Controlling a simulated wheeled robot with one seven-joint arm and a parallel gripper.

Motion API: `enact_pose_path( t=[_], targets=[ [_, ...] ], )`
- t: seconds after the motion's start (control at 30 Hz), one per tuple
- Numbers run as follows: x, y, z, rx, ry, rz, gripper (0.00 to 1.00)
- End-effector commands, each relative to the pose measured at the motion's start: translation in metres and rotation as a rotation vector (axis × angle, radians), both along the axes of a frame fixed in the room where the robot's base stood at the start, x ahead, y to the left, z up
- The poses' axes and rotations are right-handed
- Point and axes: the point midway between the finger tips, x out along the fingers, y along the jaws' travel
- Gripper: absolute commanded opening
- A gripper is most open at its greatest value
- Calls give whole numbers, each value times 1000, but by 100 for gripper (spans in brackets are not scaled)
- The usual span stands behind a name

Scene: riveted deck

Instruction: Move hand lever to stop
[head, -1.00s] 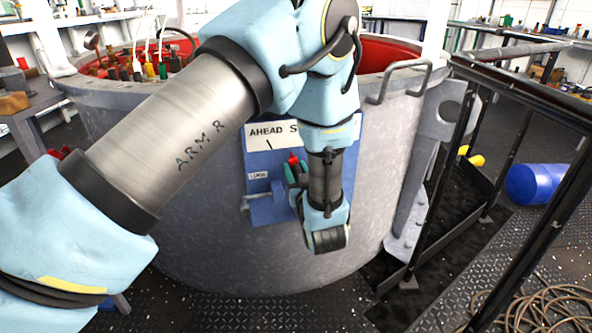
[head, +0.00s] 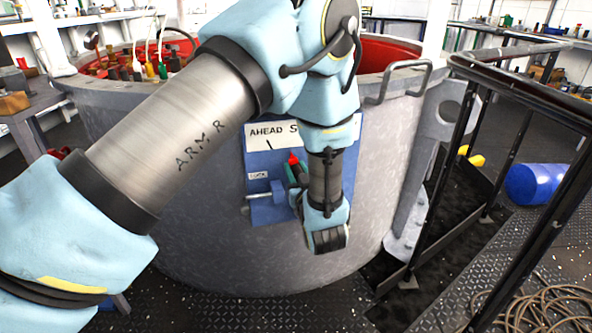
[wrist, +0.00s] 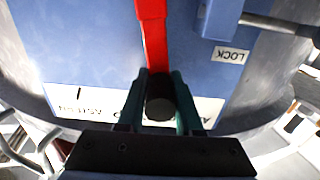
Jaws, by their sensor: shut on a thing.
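The hand lever (wrist: 153,45) is a red bar with a black round knob (wrist: 160,107), seen in the wrist view against a blue panel (wrist: 75,35). In the head view a small red bit of the lever (head: 293,158) shows beside my wrist. My gripper (wrist: 160,95) has its green fingers shut on the lever at the knob, one on each side. ASTERN (wrist: 85,108) shows in the wrist view. The lettering behind the knob is mostly covered.
A blue block with a metal pin (head: 265,207) sits by the LOCK label (head: 258,175), left of my gripper. The panel is on a large grey drum (head: 200,240). A black railing (head: 520,90), a blue cylinder (head: 535,184) and coiled rope (head: 530,305) are at the right.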

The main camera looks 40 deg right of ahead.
Motion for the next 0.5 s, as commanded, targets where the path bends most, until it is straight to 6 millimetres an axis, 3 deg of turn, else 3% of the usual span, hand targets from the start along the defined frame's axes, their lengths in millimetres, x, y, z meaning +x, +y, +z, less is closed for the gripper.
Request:
enact_pose_path(
  t=[0.5],
  targets=[
    [-3,-5,1,27,-12,-1,0]
  ],
)
